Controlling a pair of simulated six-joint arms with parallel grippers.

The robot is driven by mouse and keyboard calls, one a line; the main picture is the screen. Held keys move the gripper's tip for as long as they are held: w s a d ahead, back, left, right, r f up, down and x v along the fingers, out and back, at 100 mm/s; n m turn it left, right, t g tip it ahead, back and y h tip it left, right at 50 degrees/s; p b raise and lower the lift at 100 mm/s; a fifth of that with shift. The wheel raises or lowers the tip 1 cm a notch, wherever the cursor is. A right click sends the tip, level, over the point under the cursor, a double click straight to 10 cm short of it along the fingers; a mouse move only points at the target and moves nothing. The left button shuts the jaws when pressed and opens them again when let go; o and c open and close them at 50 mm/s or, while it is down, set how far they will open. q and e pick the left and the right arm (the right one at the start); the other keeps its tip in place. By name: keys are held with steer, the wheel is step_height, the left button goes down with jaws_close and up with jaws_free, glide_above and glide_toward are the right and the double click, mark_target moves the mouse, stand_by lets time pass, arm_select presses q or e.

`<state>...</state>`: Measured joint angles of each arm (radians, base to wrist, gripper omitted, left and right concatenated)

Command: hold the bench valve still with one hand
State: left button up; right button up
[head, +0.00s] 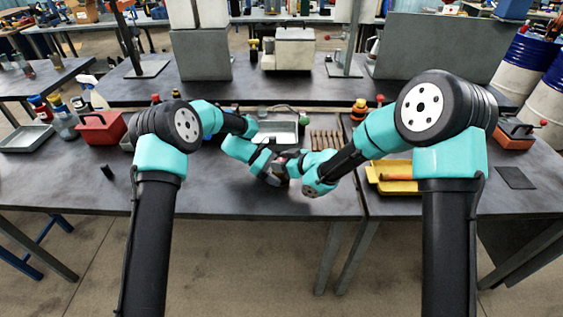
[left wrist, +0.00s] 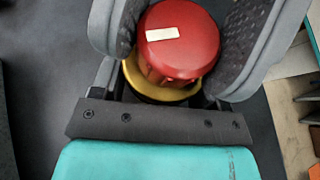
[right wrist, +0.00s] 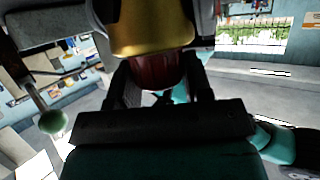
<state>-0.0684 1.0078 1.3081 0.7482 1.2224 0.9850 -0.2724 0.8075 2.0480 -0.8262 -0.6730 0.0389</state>
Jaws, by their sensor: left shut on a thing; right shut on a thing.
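The bench valve shows a red round cap (left wrist: 185,55) with a pale label over a yellow metal collar (left wrist: 150,88) in the left wrist view. My left gripper (head: 274,170) has its padded fingers on both sides of the cap and is shut on it. In the right wrist view a brass-coloured body (right wrist: 150,28) and a dark red part (right wrist: 157,72) sit between the fingers of my right gripper (head: 296,164), which is shut on the same valve. In the head view both grippers meet above the bench and mostly hide the valve.
A metal tray (head: 277,132) and several tan pieces (head: 325,140) lie behind the grippers. A yellow tray (head: 397,187) is to the right and a red box (head: 101,128) to the left. A green ball on a rod (right wrist: 52,122) shows in the right wrist view. The bench's front left is mostly clear.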

steer(key=shift+c, duration=1.4)
steer(key=shift+m+t+h, duration=0.4)
steer(key=shift+m+t, duration=0.4)
steer(key=o, duration=0.9)
steer(key=v, duration=1.2)
steer(key=shift+r, duration=0.15)
